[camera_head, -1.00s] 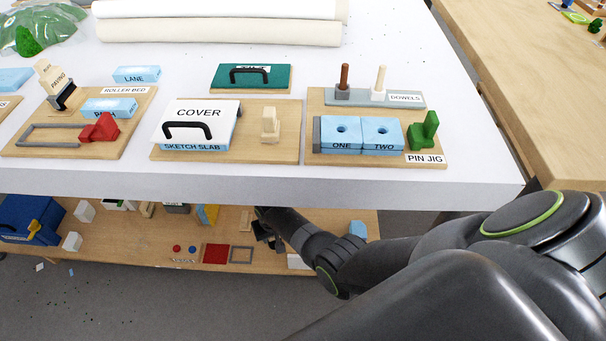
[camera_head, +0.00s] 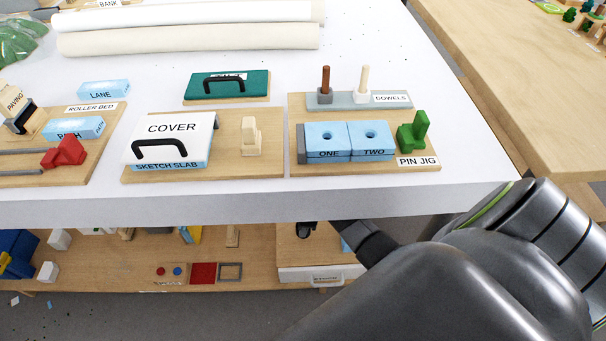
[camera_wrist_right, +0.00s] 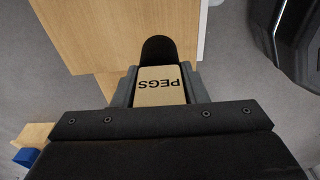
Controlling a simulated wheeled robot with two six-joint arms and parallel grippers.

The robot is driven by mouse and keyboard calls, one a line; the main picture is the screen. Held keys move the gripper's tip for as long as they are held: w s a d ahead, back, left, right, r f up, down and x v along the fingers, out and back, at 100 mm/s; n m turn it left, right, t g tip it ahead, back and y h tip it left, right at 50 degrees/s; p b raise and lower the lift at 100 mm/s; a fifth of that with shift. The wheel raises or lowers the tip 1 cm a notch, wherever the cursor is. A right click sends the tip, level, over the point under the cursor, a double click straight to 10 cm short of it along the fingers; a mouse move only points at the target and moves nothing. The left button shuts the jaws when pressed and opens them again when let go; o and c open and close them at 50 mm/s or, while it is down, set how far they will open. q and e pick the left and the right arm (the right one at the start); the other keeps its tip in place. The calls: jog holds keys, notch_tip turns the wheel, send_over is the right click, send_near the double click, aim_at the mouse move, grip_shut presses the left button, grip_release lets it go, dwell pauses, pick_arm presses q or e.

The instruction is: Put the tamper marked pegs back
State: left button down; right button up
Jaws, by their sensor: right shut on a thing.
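A dark rounded part (camera_wrist_right: 158,50) shows just beyond the tan block. In the head view my right arm reaches below the front edge of the white table, and the gripper is largely hidden there. A dark piece (camera_head: 305,230) shows near the arm's end under the tabletop. Another tamper, marked PAVING (camera_head: 14,103), stands tilted at the left. My left gripper is in neither current view.
The pin jig board (camera_head: 350,166) carries blue blocks ONE and TWO, a green piece and two dowels. The COVER board (camera_head: 236,168) stands beside it. The lower shelf (camera_head: 130,260) holds small items and a white-fronted box (camera_head: 322,273). The table's front right corner is clear.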

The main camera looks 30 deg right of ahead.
jog(key=shift+r, duration=0.1)
dwell(0.3)
